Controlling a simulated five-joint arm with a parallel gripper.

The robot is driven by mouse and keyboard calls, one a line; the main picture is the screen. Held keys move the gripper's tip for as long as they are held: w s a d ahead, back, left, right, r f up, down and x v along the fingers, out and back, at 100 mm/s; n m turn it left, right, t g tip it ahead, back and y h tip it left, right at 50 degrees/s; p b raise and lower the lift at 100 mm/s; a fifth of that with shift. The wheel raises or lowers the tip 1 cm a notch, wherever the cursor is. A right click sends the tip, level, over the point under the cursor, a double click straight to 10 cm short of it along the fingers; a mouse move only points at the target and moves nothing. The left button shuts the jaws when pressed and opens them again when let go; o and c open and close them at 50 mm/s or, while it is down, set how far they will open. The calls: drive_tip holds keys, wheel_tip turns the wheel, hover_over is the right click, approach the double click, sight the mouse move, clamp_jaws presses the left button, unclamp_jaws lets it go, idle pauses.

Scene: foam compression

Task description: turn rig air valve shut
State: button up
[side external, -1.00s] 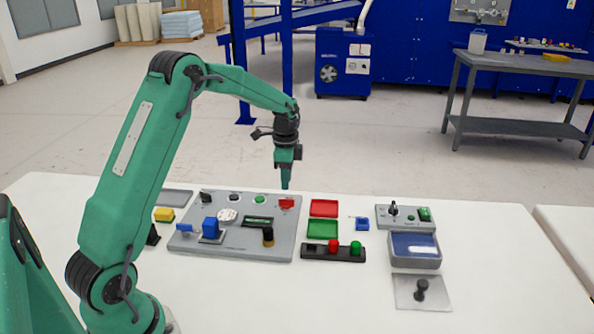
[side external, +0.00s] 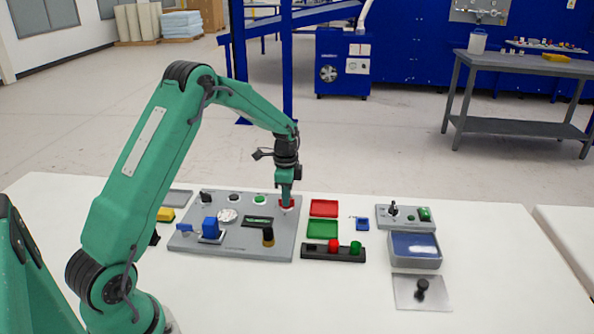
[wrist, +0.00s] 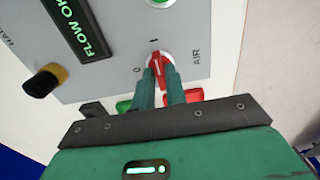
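The red air valve handle (wrist: 155,58) stands on a white round base on the grey panel (side external: 180,243). In the wrist view its tip points about at the mark I; the mark O lies to its left and the word AIR to its right. My gripper (wrist: 160,75) is down at the handle, with one green finger on each side of it. The fingers hide part of the handle, and I cannot tell whether they press on it. In the side view my gripper (side external: 286,204) covers the middle of the red handle at the panel's back right corner.
The panel also holds a blue block (side external: 210,226), a dial (side external: 227,216), a green button (side external: 260,198) and a black-and-brown knob (side external: 268,236). Red (side external: 324,207) and green (side external: 322,229) trays lie close to the right. White table is free at the front.

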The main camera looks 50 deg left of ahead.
clamp_jaws()
drive_tip(key=shift+n, duration=0.4)
drive_tip(key=n, duration=0.7)
drive_tip(key=shift+n, duration=0.4)
drive_tip(key=n, duration=0.4)
drive_tip(key=shift+n, duration=0.3)
drive_tip(key=n, duration=0.4)
drive_tip(key=shift+n, duration=0.4)
